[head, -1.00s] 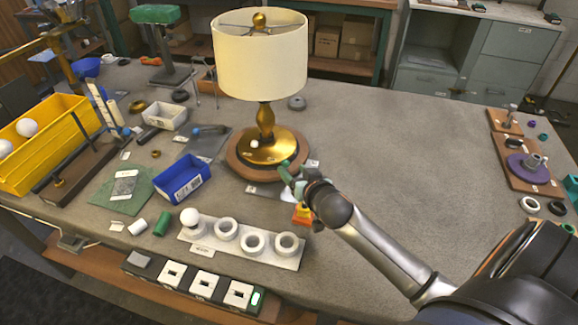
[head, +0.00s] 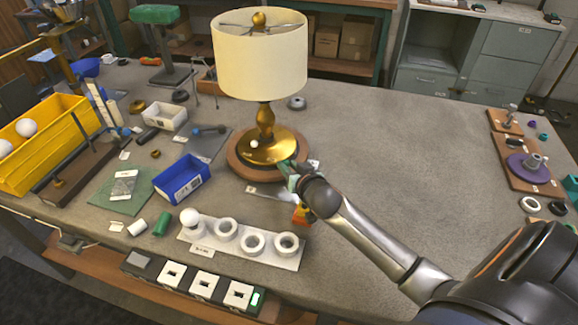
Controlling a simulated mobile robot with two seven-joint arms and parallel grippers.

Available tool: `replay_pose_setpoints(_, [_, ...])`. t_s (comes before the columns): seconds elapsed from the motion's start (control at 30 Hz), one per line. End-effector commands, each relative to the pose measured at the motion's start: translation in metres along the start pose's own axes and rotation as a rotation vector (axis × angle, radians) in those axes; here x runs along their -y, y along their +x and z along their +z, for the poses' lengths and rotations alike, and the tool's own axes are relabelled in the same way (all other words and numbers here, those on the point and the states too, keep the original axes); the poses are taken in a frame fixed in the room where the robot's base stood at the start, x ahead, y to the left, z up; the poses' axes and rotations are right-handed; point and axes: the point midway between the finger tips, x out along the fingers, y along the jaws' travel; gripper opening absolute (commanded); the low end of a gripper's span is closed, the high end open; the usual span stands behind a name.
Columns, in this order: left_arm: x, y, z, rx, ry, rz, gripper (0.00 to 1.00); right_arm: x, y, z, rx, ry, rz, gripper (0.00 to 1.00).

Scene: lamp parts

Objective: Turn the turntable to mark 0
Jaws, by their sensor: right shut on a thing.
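The turntable (head: 238,167) is a round brown wooden disc on the table. A brass lamp (head: 264,120) with a cream shade stands upright on it. My right gripper (head: 289,172) is at the disc's front right edge, pointing in from the lower right. It is shut at the turntable's rim; the fingertips are small and partly hidden by my wrist, so the exact grip is unclear. A pale plate (head: 262,192) lies in front of the disc. The mark numbers are too small to read. My left gripper is not in view.
A blue bin (head: 182,180) stands left of the turntable. A white tray with ring holders (head: 225,247) and a white ball lies in front. An orange-yellow item (head: 301,214) is under my right wrist. The table is clear to the right, up to the boards (head: 520,165).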

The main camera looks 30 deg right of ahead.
Motion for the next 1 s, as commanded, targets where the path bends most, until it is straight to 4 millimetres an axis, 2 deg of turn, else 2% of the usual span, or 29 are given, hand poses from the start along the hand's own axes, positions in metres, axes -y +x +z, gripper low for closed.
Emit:
replay_pose_setpoints(0.03, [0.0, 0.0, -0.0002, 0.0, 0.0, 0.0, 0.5, 0.0001, -0.0001, 0.0001, 0.0, 0.0, 0.0, 0.18])
replay_pose_setpoints(0.2, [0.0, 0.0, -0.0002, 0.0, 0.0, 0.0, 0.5, 0.0001, -0.0001, 0.0001, 0.0, 0.0, 0.0, 0.0])
replay_pose_setpoints(1.0, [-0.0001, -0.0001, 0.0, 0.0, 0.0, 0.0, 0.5, 0.0002, -0.0002, 0.0004, 0.001, 0.0, 0.0, 0.0])
